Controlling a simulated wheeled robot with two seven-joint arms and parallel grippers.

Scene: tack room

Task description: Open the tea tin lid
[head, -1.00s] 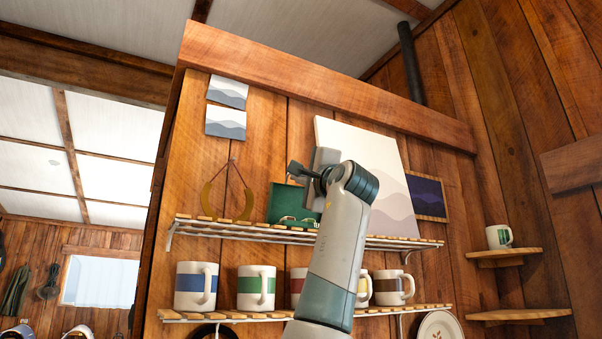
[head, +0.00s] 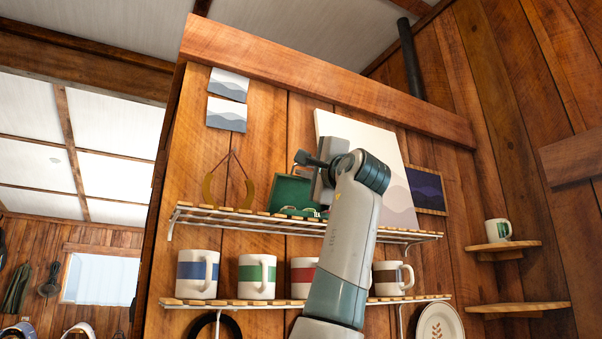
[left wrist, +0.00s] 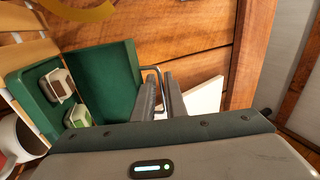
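The green tea tin (head: 290,212) stands on the upper wall shelf, with "TEA" on its front. Its green lid (head: 289,191) stands raised at the back. In the left wrist view the lid (left wrist: 108,82) is swung up from the tin (left wrist: 30,85), and small packets show inside. A thin metal handle (left wrist: 153,69) sticks out from the lid's edge. My left gripper (left wrist: 160,88) has its two dark fingers close together on either side of this handle. In the head view the gripper (head: 307,160) is at the lid's top edge. My right gripper is not in view.
A lower shelf (head: 235,302) holds several striped mugs. A large pale picture (head: 395,165) stands behind my left arm. A corner shelf (head: 505,244) with a mug is at the right.

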